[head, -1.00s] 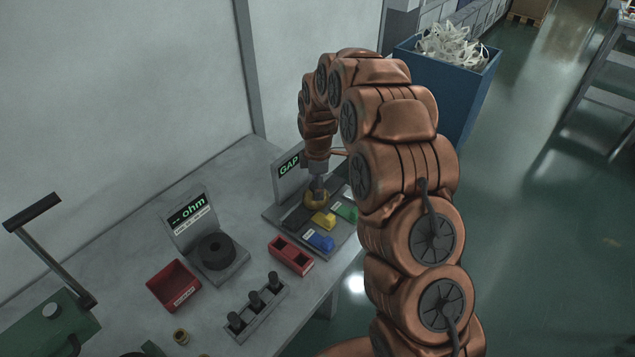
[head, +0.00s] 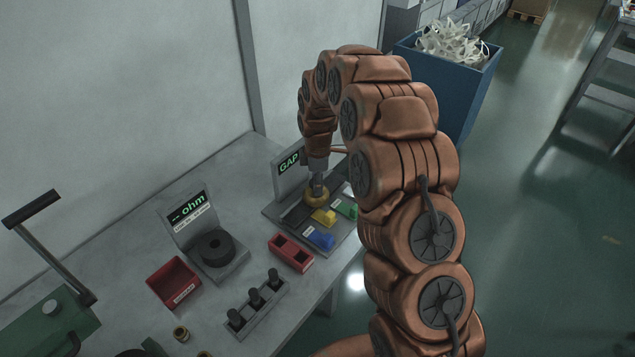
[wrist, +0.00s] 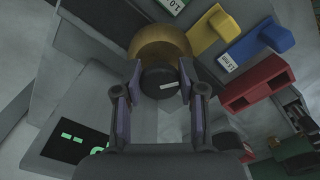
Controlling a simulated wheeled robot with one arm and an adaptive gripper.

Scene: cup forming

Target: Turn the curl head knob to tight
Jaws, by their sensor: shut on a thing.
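The curl head shows as a brass round body (head: 313,202) on a dark plate at the back of the bench, and also in the wrist view (wrist: 150,40). Its black knob (wrist: 158,82) carries a white pointer mark. The mark points right and slightly up in the wrist view. My gripper (wrist: 160,78) has a finger on each side of the knob and is shut on it. In the head view my gripper (head: 318,184) comes down from above onto the brass head and hides the knob. No tight label is readable.
Yellow (head: 324,217), blue (head: 320,239) and green (head: 346,208) blocks lie beside the head. A GAP display (head: 289,161) stands behind it. A red block with holes (head: 290,252) sits in front. An ohm display (head: 188,210) and red tray (head: 173,283) stand to the left.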

